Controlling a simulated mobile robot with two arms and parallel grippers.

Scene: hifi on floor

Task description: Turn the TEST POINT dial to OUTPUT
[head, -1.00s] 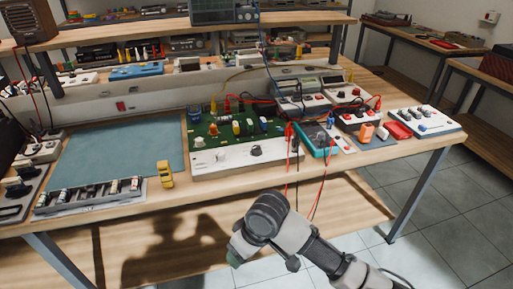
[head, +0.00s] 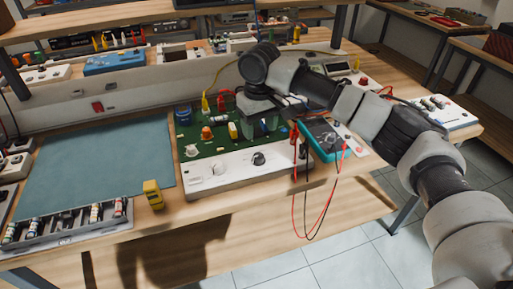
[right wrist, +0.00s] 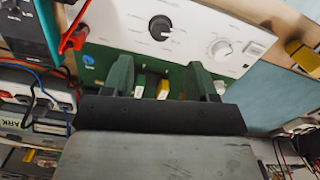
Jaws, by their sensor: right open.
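The green circuit board (head: 225,140) has a white front panel (head: 235,177) with a black dial (head: 258,158) and a white knob (head: 218,168). The panel lettering is too small to read, so I cannot tell which is the TEST POINT dial. In the right wrist view the black dial (right wrist: 159,28) lies beyond my fingertips, and the white knob (right wrist: 221,49) is to its right. My right gripper (right wrist: 161,80) is open and empty above the board, apart from both. In the head view it (head: 265,122) hides part of the board. My left gripper is out of view.
A teal meter (head: 322,138) with red and black leads (head: 310,215) stands right of the panel, its leads hanging past the bench edge. A yellow object (head: 153,194) and a parts tray (head: 68,220) lie left. The blue-green mat (head: 95,150) is largely clear.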

